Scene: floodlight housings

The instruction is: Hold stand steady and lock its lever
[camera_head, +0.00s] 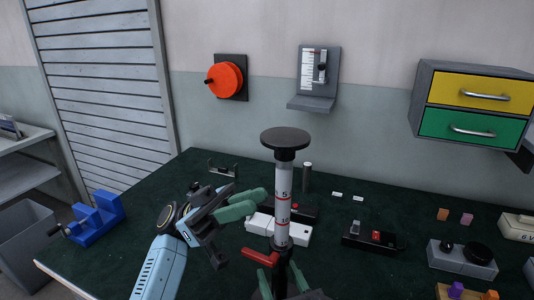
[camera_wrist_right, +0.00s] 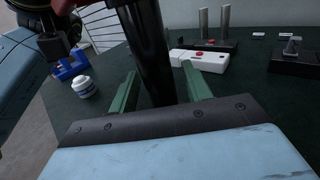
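The stand has a round black top (camera_head: 285,138), a white graduated column (camera_head: 283,205) with red marks and a black lower post (camera_wrist_right: 148,55). It looks upright. Its red lever (camera_head: 261,257) sticks out to the left low on the column; a red part also shows at the top of the right wrist view. My left gripper (camera_head: 262,199) is empty, its green fingers a little apart, just left of the column and above the lever. My right gripper (camera_head: 284,277) is low at the post, which stands between its spread fingers. Small gaps show beside the post; the base is hidden.
A white block (camera_head: 292,232) and a black switch box (camera_head: 372,240) lie near the stand. A blue vise (camera_head: 97,218) is at the left edge, and a white jar (camera_wrist_right: 85,87) shows in the wrist view. A drawer unit (camera_head: 472,105) hangs on the wall.

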